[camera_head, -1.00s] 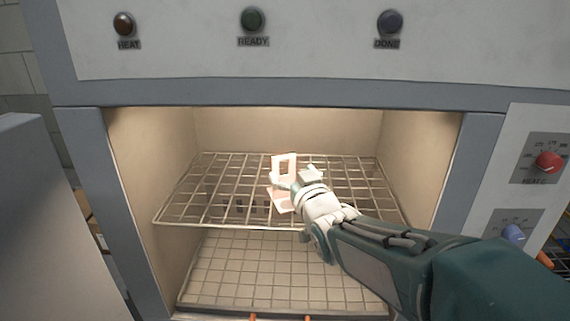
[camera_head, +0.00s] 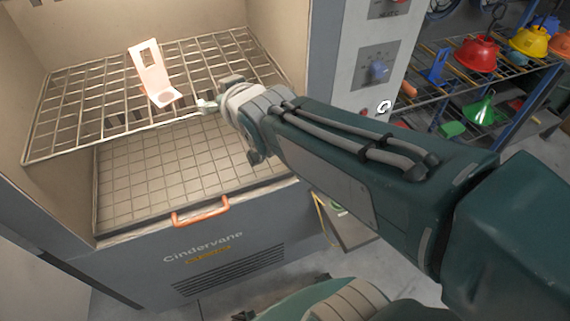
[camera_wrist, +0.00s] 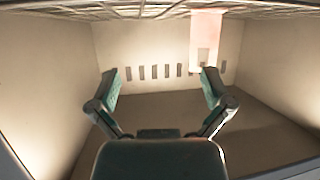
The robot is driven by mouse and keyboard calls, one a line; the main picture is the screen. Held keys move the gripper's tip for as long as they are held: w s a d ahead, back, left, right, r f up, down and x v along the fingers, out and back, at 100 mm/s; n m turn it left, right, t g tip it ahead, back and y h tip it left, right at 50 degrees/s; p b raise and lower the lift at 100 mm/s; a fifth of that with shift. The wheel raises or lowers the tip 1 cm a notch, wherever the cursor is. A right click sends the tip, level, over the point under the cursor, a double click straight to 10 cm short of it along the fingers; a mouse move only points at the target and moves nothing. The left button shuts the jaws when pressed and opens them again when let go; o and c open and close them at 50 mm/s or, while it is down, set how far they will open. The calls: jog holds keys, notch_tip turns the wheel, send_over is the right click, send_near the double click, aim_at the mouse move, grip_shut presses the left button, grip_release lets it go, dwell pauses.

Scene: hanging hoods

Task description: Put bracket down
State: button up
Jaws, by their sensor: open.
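The pale pink bracket (camera_head: 152,76) stands upright on the upper wire rack (camera_head: 62,92) inside the oven. It has a tall plate with a rectangular window and a flat foot with a round hole. My gripper (camera_head: 207,105) is to the right of the bracket and nearer the oven front, apart from it. In the wrist view my gripper (camera_wrist: 160,80) has its two fingers spread with nothing between them. The bracket (camera_wrist: 206,32) shows there beyond the right finger, near the top edge, partly cut off.
A lower grid (camera_head: 170,165) lies below the rack. An orange handle (camera_head: 200,212) is on the front panel. Farther right, a shelf holds a red hood (camera_head: 477,54), a green funnel-shaped piece (camera_head: 482,110) and other parts.

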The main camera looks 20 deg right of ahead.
jog(key=s+d+f+m+g+h, duration=0.1)
jog(key=s+d+f+g, duration=0.1)
jog(key=s, duration=0.6)
jog(key=s+d+f+g, duration=0.3)
jog(key=s+f+g, duration=0.1)
jog(key=s, duration=0.5)
jog(key=shift+d+f+m+g+h, duration=0.25)
jog(key=shift+m+g+h, duration=0.15)
jog(key=shift+g, duration=0.4)
